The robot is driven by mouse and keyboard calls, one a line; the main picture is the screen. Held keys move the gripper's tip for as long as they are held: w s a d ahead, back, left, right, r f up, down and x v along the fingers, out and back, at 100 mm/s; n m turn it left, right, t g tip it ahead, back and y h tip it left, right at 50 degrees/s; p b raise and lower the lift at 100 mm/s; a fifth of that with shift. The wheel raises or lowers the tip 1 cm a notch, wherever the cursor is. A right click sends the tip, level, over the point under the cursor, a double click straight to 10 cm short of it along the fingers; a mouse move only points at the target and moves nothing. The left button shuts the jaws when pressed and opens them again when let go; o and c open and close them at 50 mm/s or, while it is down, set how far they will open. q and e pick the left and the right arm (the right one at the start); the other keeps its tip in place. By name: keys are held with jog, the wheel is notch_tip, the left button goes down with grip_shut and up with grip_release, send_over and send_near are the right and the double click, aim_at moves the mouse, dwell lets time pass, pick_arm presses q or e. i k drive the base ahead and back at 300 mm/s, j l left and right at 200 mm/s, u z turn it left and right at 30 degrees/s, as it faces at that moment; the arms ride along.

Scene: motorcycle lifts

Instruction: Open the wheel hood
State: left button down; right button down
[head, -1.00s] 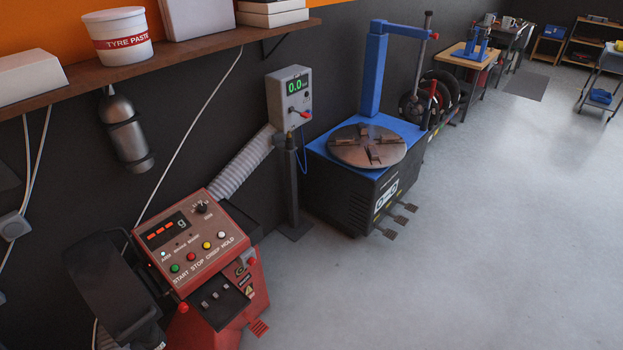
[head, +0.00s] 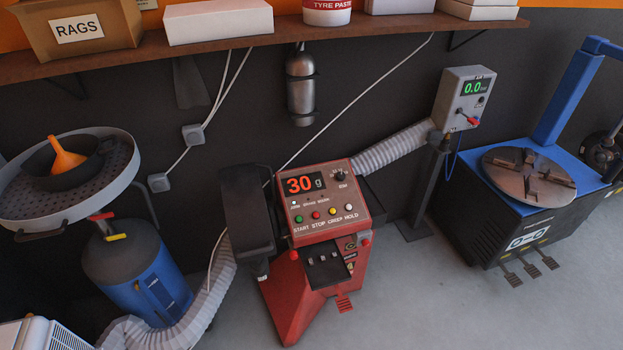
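The wheel hood (head: 252,208) is a dark, curved cover on the left side of the red wheel balancer (head: 310,280), near the middle of the head view. I cannot tell from this angle whether a wheel is under it. Neither of my grippers is in view.
A blue oil drainer (head: 150,280) with a wide pan stands to the left. A grey ribbed hose (head: 205,300) lies between it and the balancer. A blue tyre changer (head: 505,225) and a gauge post (head: 432,180) stand right. A shelf (head: 230,45) runs above. Floor in front right is clear.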

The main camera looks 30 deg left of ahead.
aim_at(250, 231)
jog(key=u, duration=1.6)
